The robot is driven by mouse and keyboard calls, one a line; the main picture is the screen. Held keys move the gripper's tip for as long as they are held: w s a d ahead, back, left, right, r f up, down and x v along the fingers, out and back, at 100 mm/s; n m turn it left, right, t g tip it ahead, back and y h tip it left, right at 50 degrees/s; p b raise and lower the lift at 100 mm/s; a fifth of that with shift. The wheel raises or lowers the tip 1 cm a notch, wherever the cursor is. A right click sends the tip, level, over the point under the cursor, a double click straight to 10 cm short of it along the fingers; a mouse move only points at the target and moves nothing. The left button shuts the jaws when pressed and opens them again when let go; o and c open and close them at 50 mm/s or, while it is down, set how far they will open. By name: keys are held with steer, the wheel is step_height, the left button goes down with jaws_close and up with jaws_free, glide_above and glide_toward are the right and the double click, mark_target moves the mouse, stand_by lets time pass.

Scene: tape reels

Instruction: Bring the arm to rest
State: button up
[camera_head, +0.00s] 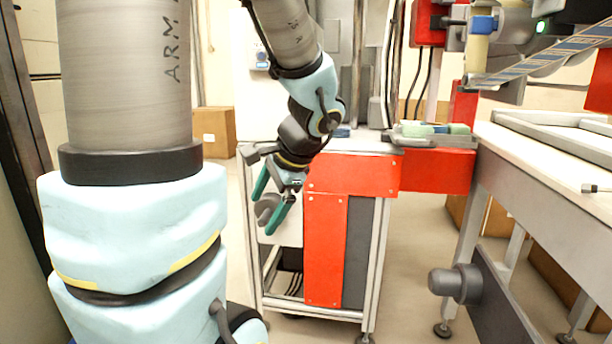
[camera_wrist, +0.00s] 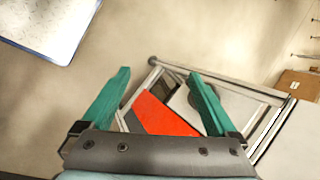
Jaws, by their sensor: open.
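My gripper (camera_head: 272,207) hangs at the end of my arm in the head view, in front of the left side of a red and grey cart. Its two green fingers point downward and stand apart with nothing held between them. In the wrist view my gripper (camera_wrist: 160,92) also shows open, with the two green fingers spread wide. Between and beyond them are the floor and part of the cart frame with its red panel (camera_wrist: 160,116). My arm is raised and bent, with its upper links at the left of the head view.
The cart (camera_head: 325,250) stands close behind my gripper. A tray with green blocks (camera_head: 432,130) is at its top right. A white workbench (camera_head: 550,160) stands at the right. Cardboard boxes (camera_head: 215,128) are at the back left. Floor (camera_wrist: 190,35) is clear beyond the fingertips.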

steer(key=s+d+f+n+g+h, duration=0.15)
steer(key=s+f+n+h, duration=0.3)
steer(key=f+n, duration=0.45)
step_height(320, 180, up, 34)
steer(key=n+p, duration=0.1)
steer(key=p, duration=3.1)
steer(key=shift+w+a+f+n+h, duration=0.15)
steer(key=shift+a+f+n+h, duration=0.05)
steer(key=shift+n+h, duration=0.15)
steer(key=shift+c, duration=0.3)
